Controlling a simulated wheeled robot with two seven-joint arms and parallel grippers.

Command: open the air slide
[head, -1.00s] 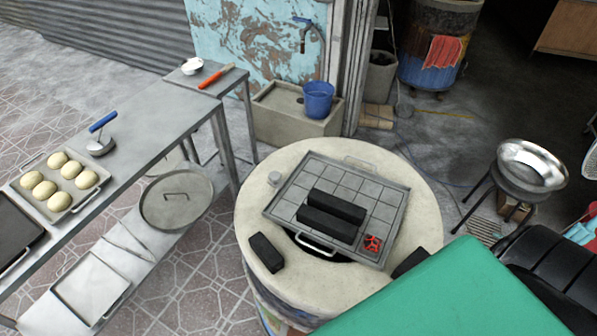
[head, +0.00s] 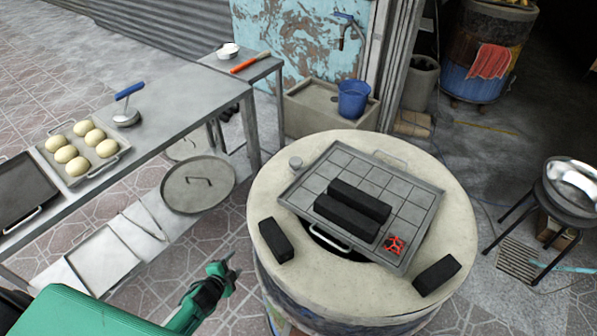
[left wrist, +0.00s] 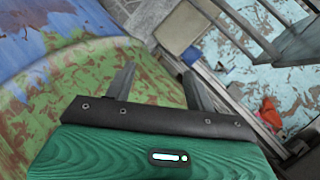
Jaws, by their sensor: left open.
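The barrel oven (head: 440,165) stands right of centre in the head view, with a pale round top and a painted drum below. I cannot make out the air slide in either view; the drum's lower side is mostly hidden under the rim. My left gripper (head: 229,263) is left of the drum, lower than its top and apart from it in the picture. In the left wrist view my left gripper (left wrist: 160,83) has its two fingers spread with nothing between them. The drum's blue and green painted wall (left wrist: 40,90) fills the left of that view. My right gripper is out of view.
A grid tray (head: 350,160) with dark bars and a small red piece lies on the oven top. Loose dark blocks (head: 277,240) sit on its rim. A metal table (head: 165,100) with a dough tray stands left. Patterned floor (head: 190,260) shows between table and oven.

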